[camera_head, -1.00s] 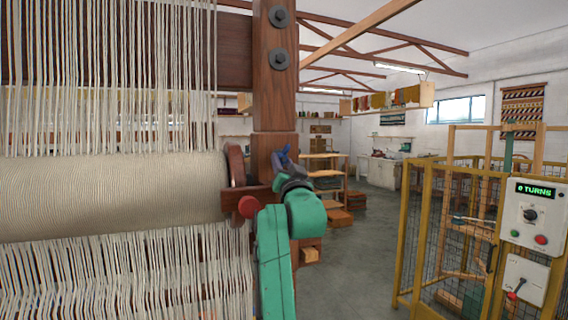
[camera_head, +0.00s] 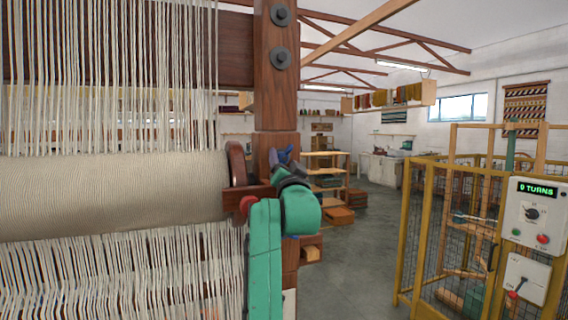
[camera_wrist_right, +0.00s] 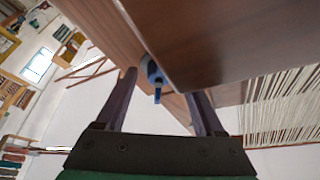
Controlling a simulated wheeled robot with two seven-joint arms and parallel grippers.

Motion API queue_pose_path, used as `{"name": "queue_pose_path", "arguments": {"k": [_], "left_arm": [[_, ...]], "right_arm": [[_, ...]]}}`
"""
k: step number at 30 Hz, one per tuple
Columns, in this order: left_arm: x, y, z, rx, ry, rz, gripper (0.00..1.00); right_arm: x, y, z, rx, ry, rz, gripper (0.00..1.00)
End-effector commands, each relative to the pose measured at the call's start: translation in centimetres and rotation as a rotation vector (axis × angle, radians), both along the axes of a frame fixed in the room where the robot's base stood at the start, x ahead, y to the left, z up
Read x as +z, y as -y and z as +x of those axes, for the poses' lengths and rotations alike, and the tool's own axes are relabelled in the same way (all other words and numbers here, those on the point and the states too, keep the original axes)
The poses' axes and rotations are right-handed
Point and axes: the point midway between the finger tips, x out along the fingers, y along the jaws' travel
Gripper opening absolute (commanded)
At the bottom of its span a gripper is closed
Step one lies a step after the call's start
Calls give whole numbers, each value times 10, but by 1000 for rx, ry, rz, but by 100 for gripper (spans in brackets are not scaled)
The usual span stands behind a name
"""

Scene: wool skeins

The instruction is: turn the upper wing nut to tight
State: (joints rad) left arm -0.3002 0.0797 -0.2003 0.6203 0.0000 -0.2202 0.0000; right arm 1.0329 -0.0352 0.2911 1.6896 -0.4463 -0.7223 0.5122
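A small blue fitting with a tab pointing down, which looks like a wing nut (camera_wrist_right: 154,72), shows in the right wrist view on the wooden frame, partly behind a brown board. I cannot tell whether it is the upper one. My right gripper (camera_wrist_right: 162,86) is open, its dark fingers apart on either side of the blue fitting in that picture. No contact shows. In the head view my right gripper (camera_head: 281,157) is by the loom's wooden post (camera_head: 275,100), and my green arm hides part of the post. My left gripper is not in view.
The cloth beam (camera_head: 110,190) and warp threads (camera_head: 110,80) fill the left. A red knob (camera_head: 248,203) sits beside my right arm. A yellow mesh cage (camera_head: 412,230) with a control box (camera_head: 535,210) reading 0 TURNS stands at right. Floor between is clear.

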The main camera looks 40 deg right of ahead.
Motion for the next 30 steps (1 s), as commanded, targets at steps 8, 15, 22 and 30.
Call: {"name": "queue_pose_path", "arguments": {"k": [8, 15, 22, 30], "left_arm": [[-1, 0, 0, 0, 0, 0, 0], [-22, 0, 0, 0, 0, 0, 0], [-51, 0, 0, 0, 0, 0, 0], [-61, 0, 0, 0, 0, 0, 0]], "right_arm": [[-2, 0, 0, 0, -4, 1, 69], [-19, -16, -26, 1, -1, 0, 69], [-42, -50, -82, 2, 0, 1, 69], [-51, -71, -116, 0, -4, 1, 69]]}}
